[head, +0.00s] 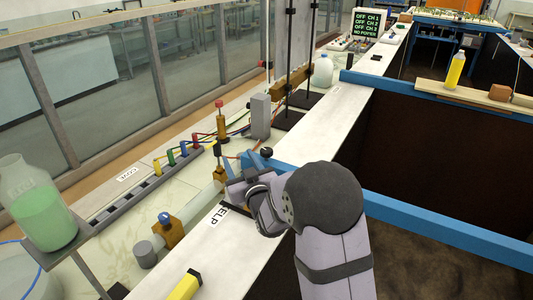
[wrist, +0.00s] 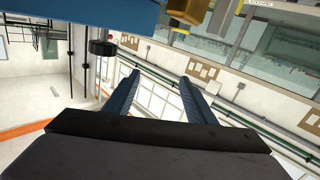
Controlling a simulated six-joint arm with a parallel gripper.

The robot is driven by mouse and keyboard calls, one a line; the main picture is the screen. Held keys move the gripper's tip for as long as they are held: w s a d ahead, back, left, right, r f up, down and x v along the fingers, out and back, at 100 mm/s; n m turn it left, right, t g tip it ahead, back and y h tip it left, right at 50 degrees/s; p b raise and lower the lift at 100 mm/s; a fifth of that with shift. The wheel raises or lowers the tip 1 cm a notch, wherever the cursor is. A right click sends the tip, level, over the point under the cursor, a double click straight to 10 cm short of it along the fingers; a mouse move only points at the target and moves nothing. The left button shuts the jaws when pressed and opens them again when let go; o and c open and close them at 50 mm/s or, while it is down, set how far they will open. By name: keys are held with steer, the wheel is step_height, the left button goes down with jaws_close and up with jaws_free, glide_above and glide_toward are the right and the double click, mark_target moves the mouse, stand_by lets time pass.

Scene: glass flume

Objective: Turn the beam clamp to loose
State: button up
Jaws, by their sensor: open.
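A round black knob (head: 266,152), which looks like the beam clamp, sits at the near-left end of a blue beam (head: 440,243). In the wrist view the dark knob (wrist: 102,47) shows left of my fingers, close to the blue beam (wrist: 60,12) at the top. My gripper (head: 241,164) is open and empty, beside the knob and to its left in the head view. In the wrist view my gripper (wrist: 160,76) has its two blue fingers apart with nothing between them. I cannot read the clamp's setting, and my arm hides part of the beam.
A jar of green liquid (head: 45,215) stands front left. A dark pit (head: 435,165) lies right.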

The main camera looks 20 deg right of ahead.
mark_target(267, 156)
steer(key=d+m+h, duration=0.1)
steer(key=d+h, duration=0.1)
steer(key=s+d+f+m+h, duration=0.1)
steer(key=d+m+h, duration=0.1)
steer(key=d, duration=0.1)
steer(key=d+f+m+h, duration=0.1)
steer(key=d+m+h, duration=0.1)
steer(key=shift+s+d+f, duration=0.1)
steer(key=shift+s+d, duration=0.25)
steer(key=shift+d, duration=0.05)
steer(key=shift+p+x, duration=1.4)
steer(key=shift+x, duration=2.25)
steer(key=shift+d+f, duration=0.1)
steer(key=c, duration=1)
